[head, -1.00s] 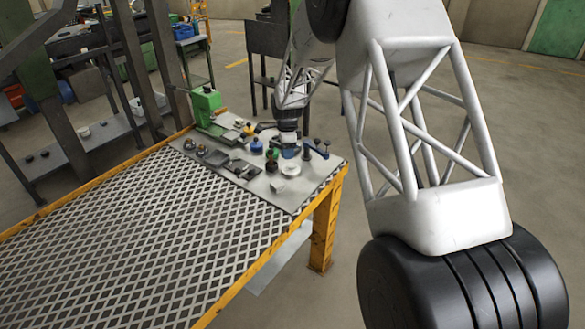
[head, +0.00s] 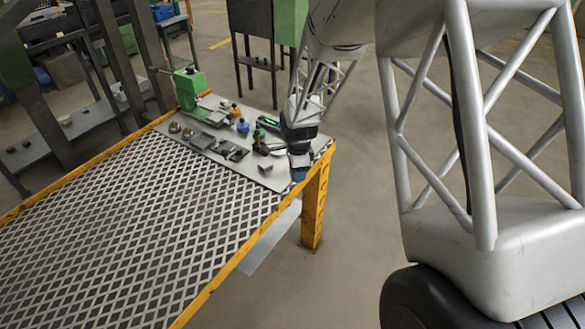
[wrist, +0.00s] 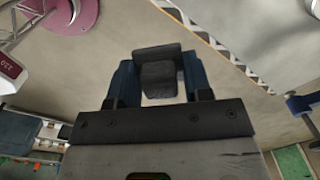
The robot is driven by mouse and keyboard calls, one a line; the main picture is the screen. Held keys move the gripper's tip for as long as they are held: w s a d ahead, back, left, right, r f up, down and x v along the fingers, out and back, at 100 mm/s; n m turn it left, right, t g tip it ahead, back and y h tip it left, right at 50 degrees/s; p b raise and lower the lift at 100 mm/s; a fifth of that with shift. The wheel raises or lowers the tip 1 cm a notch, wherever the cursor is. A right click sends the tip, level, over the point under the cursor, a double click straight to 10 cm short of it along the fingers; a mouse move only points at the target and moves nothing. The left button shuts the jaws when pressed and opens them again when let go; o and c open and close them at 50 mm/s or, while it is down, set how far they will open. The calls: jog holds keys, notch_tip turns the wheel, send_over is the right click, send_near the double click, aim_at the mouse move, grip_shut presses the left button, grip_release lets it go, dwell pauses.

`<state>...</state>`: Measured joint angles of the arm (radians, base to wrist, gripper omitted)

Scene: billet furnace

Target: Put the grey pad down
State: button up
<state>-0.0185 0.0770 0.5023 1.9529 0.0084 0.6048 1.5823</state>
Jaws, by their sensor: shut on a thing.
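My gripper (head: 298,172) is low over the right corner of the work table, at the right edge of the metal plate (head: 258,178). In the wrist view its two blue fingers (wrist: 160,84) are closed on the grey pad (wrist: 158,72), a dark grey block with a flat upper part. The pad sits between the fingers over a pale bare surface; I cannot tell whether it touches that surface. In the head view the pad is hidden by my gripper.
A green machine (head: 188,88) stands at the plate's back left. Blue (head: 242,126) and yellow (head: 234,111) containers and several dark holders (head: 202,140) stand on the plate. A small grey piece (head: 265,168) lies left of my gripper. The yellow table edge (head: 318,165) is close on the right.

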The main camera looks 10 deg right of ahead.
jog(key=s, duration=0.3)
jog(key=s+d+f, duration=0.1)
jog(key=s, duration=0.1)
jog(key=shift+s, duration=0.2)
jog(key=shift+w, duration=0.1)
jog(key=w, duration=0.5)
jog(key=w+f, duration=0.1)
jog(key=w, duration=1)
jog(key=shift+a+f, duration=0.15)
jog(key=shift+f, duration=0.05)
jog(key=shift+s, duration=0.1)
jog(key=shift+f, duration=1.75)
jog(key=shift+f, duration=0.35)
